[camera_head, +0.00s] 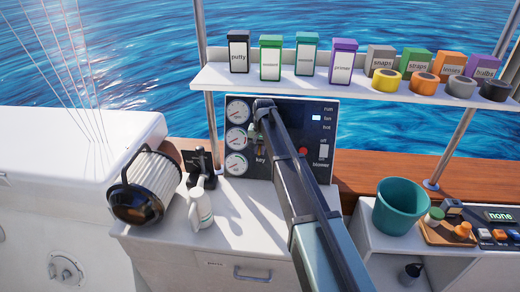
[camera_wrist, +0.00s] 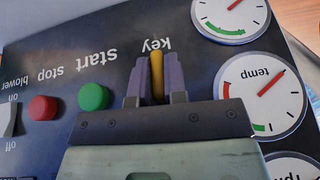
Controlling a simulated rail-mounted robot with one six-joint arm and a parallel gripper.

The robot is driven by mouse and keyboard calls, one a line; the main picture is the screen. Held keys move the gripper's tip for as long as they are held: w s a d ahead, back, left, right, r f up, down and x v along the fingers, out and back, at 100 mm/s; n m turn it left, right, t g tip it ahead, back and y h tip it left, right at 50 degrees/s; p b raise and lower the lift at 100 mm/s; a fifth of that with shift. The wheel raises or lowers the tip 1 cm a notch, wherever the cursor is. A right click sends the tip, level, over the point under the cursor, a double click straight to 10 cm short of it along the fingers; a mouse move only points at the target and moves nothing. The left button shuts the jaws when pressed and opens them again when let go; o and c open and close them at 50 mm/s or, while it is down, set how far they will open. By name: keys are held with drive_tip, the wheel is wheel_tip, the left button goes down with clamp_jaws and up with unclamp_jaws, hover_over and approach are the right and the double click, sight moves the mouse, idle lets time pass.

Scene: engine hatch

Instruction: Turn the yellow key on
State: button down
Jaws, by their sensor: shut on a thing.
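The yellow key (camera_wrist: 157,76) stands between the two purple fingers of my gripper (camera_wrist: 155,90) in the wrist view, just by the "key" label on the dark control panel. My gripper is shut on it. The wrist view shows the panel upside down, and the key looks in line with the fingers. In the head view my arm hides the key and much of the panel (camera_head: 322,170). The lit blue indicator (camera_head: 316,118) is beside the word "fan" or similar, too small to read surely.
Gauges (camera_head: 237,111) line the panel's left side. A green start button (camera_wrist: 93,97), a red stop button (camera_wrist: 43,108) and a blower switch (camera_head: 323,151) are near. A shelf (camera_head: 220,78) with boxes and tape rolls is above.

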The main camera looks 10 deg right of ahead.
drive_tip(key=shift+s+d+f+m+t+y+b, duration=0.1)
drive_tip(key=shift+m+t+y+b, duration=0.2)
drive_tip(key=shift+y, duration=0.3)
drive_tip(key=shift+s+f+m+t+y+b, duration=0.1)
drive_tip(key=shift+m+t+y+b, duration=0.15)
drive_tip(key=shift+m+y, duration=0.25)
drive_tip(key=m+t+y+b, duration=0.1)
drive_tip(key=y+b, duration=0.1)
drive_tip(key=y, duration=0.1)
drive_tip(key=shift+f+t, duration=0.15)
drive_tip(key=shift+t, duration=0.1)
drive_tip(key=m+t+y+b, duration=0.1)
drive_tip(key=y+b, duration=0.1)
drive_tip(key=b, duration=0.1)
drive_tip(key=shift+m+t, duration=0.4)
drive_tip(key=shift+m+t+y+b, duration=0.3)
drive_tip(key=shift+y+b, duration=0.1)
drive_tip(key=shift+b, duration=0.1)
drive_tip(key=shift+r, duration=0.2)
drive_tip(key=c, duration=1.2)
unclamp_jaws()
drive_tip(key=shift+w, duration=0.1)
drive_tip(key=shift+o, duration=0.2)
drive_tip(key=shift+d+r, duration=0.1)
